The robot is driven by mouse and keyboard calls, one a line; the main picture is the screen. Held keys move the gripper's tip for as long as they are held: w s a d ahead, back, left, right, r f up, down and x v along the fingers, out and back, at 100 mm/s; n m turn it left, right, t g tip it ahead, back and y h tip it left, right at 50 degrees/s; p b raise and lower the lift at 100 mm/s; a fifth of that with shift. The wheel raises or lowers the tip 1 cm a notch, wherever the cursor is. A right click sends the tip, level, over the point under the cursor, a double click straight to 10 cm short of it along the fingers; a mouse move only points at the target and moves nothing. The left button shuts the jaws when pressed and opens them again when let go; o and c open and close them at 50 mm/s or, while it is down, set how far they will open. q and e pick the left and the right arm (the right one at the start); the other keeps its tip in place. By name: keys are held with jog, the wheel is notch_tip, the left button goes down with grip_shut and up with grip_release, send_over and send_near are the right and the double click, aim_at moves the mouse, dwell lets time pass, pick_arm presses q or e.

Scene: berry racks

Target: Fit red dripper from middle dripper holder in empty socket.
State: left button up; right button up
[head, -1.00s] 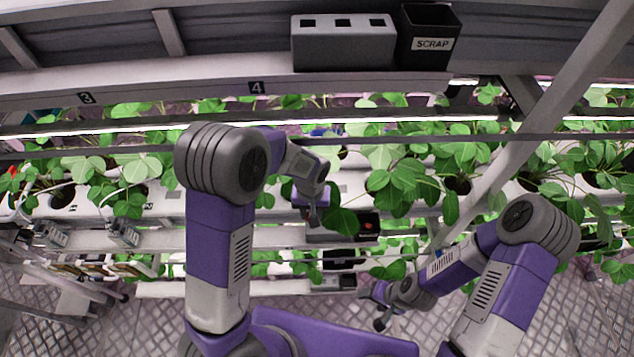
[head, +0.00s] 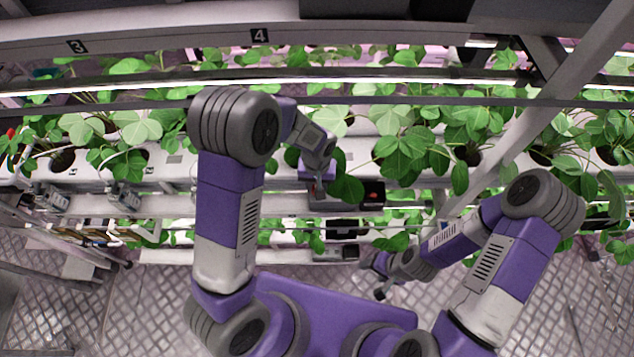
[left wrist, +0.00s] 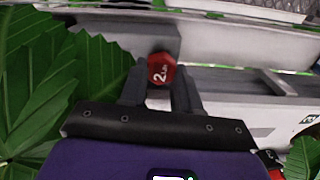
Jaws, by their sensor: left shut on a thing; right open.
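A red dripper (left wrist: 161,70) with white "2" lettering sits between the two dark fingers of my left gripper (left wrist: 160,88) in the left wrist view. The gripper is shut on it. In the head view my left gripper (head: 318,188) is small, beside a leaf and above a grey bracket (head: 336,203) on the rack's front. A black block with a red top (head: 373,190) sits just right of it. My right gripper (head: 381,292) hangs low over the floor, open and empty. I cannot make out the empty socket or the middle dripper holder for sure.
Strawberry plants (head: 405,150) fill the white gutter (head: 170,172), and large leaves crowd the left gripper. A diagonal grey post (head: 530,125) stands between the arms' reach on the right. Metal brackets (head: 122,195) line the left.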

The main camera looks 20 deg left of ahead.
pick_arm(q)
jog(key=shift+f, duration=0.25)
jog(key=o, duration=1.1)
jog(key=shift+c, duration=0.2)
